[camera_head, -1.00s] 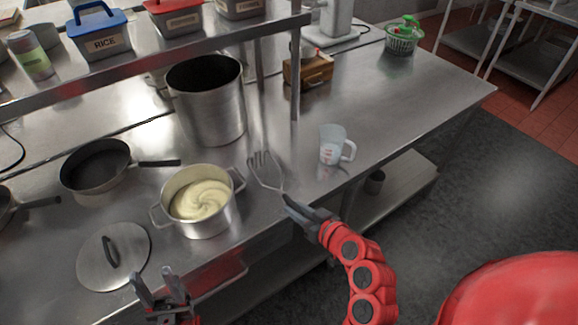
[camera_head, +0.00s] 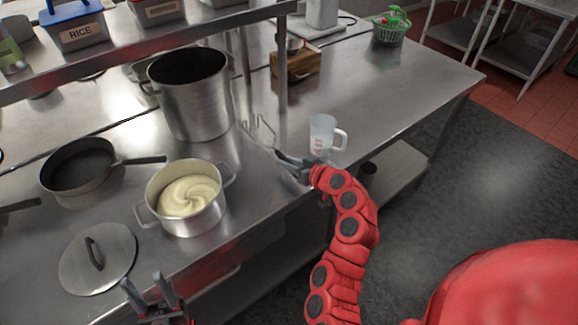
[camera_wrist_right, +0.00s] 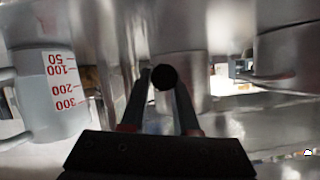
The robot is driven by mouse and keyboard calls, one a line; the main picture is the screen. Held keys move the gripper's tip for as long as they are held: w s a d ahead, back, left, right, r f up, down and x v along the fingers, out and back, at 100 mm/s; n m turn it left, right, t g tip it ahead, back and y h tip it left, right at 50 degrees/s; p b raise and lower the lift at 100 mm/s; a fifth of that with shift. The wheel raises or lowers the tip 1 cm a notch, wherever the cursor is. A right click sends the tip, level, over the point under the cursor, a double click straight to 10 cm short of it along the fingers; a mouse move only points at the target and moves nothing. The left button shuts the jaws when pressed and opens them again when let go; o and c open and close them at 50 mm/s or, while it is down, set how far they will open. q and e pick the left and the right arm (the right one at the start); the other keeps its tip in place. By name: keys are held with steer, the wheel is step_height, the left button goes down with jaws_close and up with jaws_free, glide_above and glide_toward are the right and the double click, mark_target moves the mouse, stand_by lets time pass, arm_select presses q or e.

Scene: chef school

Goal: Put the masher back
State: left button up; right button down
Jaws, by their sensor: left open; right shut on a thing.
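The masher (camera_head: 262,132) has a thin wire head, which shows in the head view over the counter, right of the tall pot and left of the measuring jug. My right gripper (camera_head: 288,163) is shut on its handle. In the right wrist view the round black handle end (camera_wrist_right: 164,77) sits between the fingers of that gripper (camera_wrist_right: 162,88). I cannot tell whether the masher head touches the counter. My left gripper (camera_head: 149,289) is open and empty at the counter's front edge, below the two-handled pot of mash (camera_head: 218,207).
A measuring jug (camera_head: 322,137) stands close to my right gripper. A tall steel pot (camera_head: 190,105), a frying pan (camera_head: 75,170) and a lid (camera_head: 98,262) are on the counter. A wooden box (camera_head: 294,66) stands behind a shelf post.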

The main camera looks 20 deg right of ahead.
mark_target(289, 174)
steer(key=f, duration=0.1)
steer(key=w+f+p, duration=0.1)
steer(key=shift+d+f, duration=0.2)
steer(key=shift+f, duration=0.4)
steer(key=shift+f, duration=0.2)
steer(key=c, duration=0.7)
jaws_free()
steer(key=shift+r, duration=0.1)
steer(key=shift+o, duration=0.2)
